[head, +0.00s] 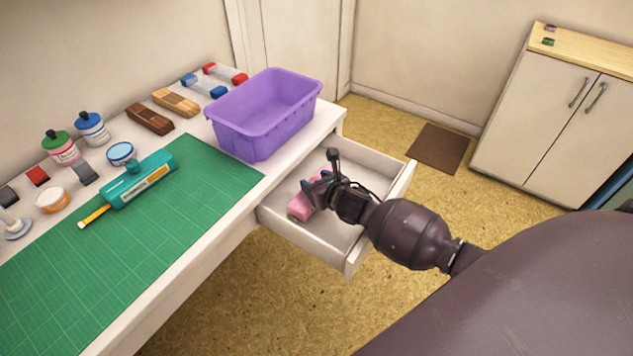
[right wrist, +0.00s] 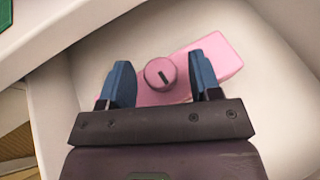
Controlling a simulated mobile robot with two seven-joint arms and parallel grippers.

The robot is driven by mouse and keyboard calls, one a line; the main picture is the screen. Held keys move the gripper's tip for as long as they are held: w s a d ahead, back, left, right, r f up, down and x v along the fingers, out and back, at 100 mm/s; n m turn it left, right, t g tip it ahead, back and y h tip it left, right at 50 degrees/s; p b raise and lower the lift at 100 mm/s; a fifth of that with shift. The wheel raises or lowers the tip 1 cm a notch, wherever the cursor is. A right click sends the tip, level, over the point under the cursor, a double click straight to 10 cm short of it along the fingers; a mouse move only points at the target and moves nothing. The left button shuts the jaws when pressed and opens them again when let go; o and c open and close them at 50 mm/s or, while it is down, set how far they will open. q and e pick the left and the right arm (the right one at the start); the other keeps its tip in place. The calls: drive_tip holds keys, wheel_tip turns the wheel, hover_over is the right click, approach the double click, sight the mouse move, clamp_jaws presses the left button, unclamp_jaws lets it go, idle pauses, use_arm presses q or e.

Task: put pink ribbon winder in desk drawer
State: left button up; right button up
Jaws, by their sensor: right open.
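The pink ribbon winder (head: 301,206) lies inside the open desk drawer (head: 303,239), near the drawer's left side in the head view. In the right wrist view the pink ribbon winder (right wrist: 222,59) is a pink block with a round knob on it. My right gripper (head: 314,186) reaches down into the drawer. Its blue fingers are apart on either side of the knob, seen in the right wrist view (right wrist: 162,82). I cannot tell whether they touch the winder. The gripper hides part of the winder in the head view. My left gripper is not in view.
A purple bin (head: 237,132) stands at the desk's right end, beside the drawer. A green cutting mat (head: 200,215) with a teal tool (head: 140,182) lies on the desk. Several bottles, inkpads and blocks line the back. A cabinet (head: 545,120) stands at the right.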

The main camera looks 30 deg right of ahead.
drive_tip(key=shift+s+r, duration=0.2)
drive_tip(key=shift+r, duration=0.1)
drive_tip(key=p+v, duration=0.3)
drive_tip(key=v, duration=0.8)
drive_tip(key=shift+s, duration=0.3)
